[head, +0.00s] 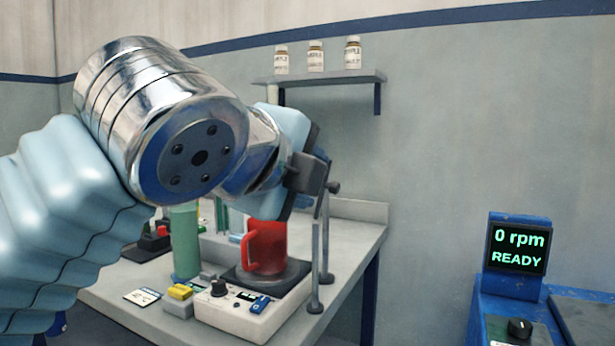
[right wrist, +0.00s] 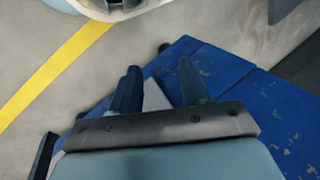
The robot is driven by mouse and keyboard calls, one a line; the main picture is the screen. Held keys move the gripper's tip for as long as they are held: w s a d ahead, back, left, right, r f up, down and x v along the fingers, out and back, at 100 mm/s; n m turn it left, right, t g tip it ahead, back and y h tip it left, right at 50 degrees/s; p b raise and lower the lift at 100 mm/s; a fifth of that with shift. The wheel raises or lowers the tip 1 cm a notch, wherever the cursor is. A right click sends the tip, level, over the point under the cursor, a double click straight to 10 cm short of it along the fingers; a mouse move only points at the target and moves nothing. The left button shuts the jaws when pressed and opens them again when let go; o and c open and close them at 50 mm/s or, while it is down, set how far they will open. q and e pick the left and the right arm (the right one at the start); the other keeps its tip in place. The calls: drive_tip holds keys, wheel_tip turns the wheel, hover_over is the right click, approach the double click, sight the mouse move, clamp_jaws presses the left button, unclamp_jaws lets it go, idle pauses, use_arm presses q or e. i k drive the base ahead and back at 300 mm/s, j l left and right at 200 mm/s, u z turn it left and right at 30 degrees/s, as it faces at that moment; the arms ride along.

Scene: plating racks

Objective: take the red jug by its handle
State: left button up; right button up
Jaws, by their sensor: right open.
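The red jug (head: 267,247) stands upright on the dark top plate of a white bench device (head: 252,315). Its handle (head: 246,251) faces left and is in clear view. The jug's upper part is partly hidden behind my left arm. My left gripper (head: 312,172) is above and to the right of the jug in the head view, seen side-on. Its finger gap is not clear, and nothing is seen held in it. My right gripper (right wrist: 158,68) is open and empty over the floor and blue equipment in the right wrist view. The jug is not in that view.
Thin grey uprights (head: 316,265) show right of the jug. A blue machine (head: 515,300) reads "0 rpm READY". A shelf (head: 330,79) holds several bottles.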

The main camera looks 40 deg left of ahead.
sight(266, 243)
drive_tip(key=k+l, duration=0.25)
drive_tip(key=k, duration=0.25)
drive_tip(key=k+l, duration=0.2)
drive_tip(key=k, duration=0.25)
